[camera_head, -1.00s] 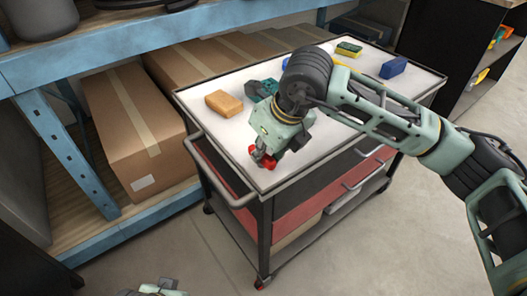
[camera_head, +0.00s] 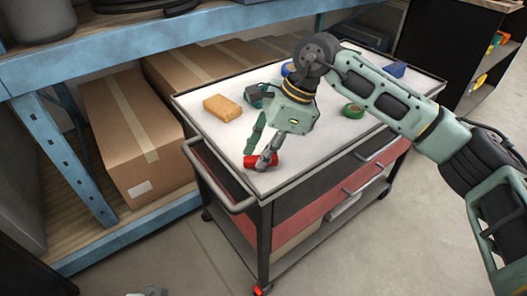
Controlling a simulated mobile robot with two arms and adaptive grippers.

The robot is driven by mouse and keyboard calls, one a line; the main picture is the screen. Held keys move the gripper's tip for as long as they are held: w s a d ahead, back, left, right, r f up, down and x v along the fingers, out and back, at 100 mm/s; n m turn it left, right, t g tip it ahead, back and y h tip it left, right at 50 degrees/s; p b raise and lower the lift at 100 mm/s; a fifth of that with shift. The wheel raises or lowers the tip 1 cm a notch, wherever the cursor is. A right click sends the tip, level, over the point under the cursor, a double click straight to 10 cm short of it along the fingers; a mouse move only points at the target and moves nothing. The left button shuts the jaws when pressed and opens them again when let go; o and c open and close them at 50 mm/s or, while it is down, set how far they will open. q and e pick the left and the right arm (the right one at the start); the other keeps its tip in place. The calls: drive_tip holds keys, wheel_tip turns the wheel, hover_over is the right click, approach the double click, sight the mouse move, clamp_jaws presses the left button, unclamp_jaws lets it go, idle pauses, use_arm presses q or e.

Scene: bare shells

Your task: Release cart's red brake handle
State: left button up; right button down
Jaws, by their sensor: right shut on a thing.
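The cart (camera_head: 205,102) has a white top, dark frame and red panels. A small red piece (camera_head: 262,290) also shows by the near caster, low at the picture's bottom edge.
An orange-brown block (camera_head: 222,107), a teal item (camera_head: 258,94), a green tape roll (camera_head: 353,111) and a blue item (camera_head: 393,69) are on the cart top. A grey push bar (camera_head: 215,190) sticks out at the left. A blue rack (camera_head: 65,150) with cardboard boxes (camera_head: 135,135) stands close on the left.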

drive_tip(key=n, duration=0.2)
drive_tip(key=n+g, duration=0.1)
drive_tip(key=n, duration=0.1)
drive_tip(key=shift+w+r+g+p, duration=0.1)
drive_tip(key=shift+w+g+p, duration=0.05)
drive_tip(key=shift+g+p, duration=0.15)
drive_tip(key=shift+n+g+h, duration=0.3)
drive_tip(key=shift+n+h, duration=0.2)
drive_tip(key=shift+n, duration=0.4)
use_arm(q)
drive_tip(key=shift+w+f, duration=0.2)
drive_tip(key=shift+f, duration=0.3)
drive_tip(key=shift+w+d, duration=0.1)
drive_tip(key=shift+w, duration=0.05)
use_arm(e)
drive_tip(key=c, duration=1.6)
unclamp_jaws()
drive_tip(key=shift+c, duration=0.2)
drive_tip(key=v, duration=1.2)
drive_tip(key=shift+a, duration=0.1)
